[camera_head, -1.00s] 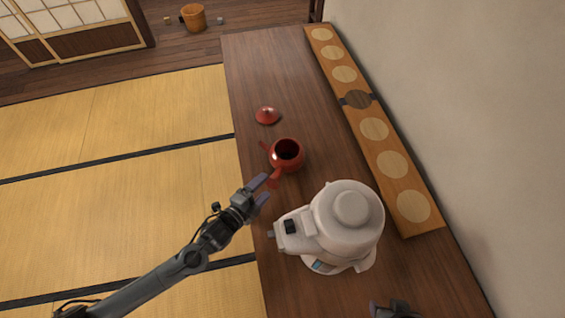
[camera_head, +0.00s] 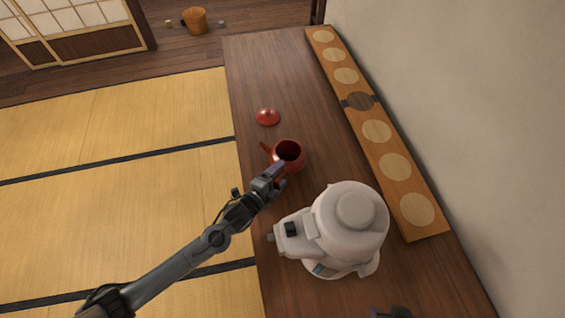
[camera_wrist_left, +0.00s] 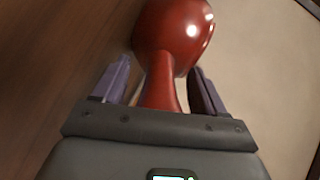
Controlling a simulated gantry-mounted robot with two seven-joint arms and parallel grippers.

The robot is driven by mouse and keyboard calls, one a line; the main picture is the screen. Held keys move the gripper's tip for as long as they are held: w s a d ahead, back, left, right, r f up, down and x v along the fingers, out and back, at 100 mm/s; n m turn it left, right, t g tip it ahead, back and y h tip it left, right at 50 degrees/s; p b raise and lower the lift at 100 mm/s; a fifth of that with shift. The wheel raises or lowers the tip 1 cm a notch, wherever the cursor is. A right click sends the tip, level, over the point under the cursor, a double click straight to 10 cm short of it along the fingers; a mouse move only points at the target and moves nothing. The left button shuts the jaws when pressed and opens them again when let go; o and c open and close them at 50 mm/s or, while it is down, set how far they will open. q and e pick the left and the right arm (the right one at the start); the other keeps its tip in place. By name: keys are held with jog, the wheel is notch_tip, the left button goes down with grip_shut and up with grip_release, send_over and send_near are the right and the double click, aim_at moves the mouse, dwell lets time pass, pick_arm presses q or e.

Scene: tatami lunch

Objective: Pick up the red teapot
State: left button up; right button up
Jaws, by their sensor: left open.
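The red teapot (camera_head: 289,152) stands upright on the dark wooden table with its lid off, its dark inside showing. Its red lid (camera_head: 267,117) lies on the table farther back. My left gripper (camera_head: 274,172) is at the near side of the teapot. In the left wrist view the teapot's round body (camera_wrist_left: 174,35) is just ahead, and a narrower red part of it runs down between the two open purple fingers (camera_wrist_left: 158,85), with a finger on each side. In the head view the arm hides this part. Only a small dark piece of my right gripper (camera_head: 392,312) shows at the bottom edge.
A white electric kettle (camera_head: 350,222) stands close to the right of my left gripper. A long wooden board with round pale discs (camera_head: 377,132) lies along the wall. The table (camera_head: 262,62) is clear behind the lid. Tatami mats lie at the left.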

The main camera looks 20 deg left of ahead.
pick_arm(q)
grip_shut()
jog(key=shift+r, duration=0.1)
dwell(0.3)
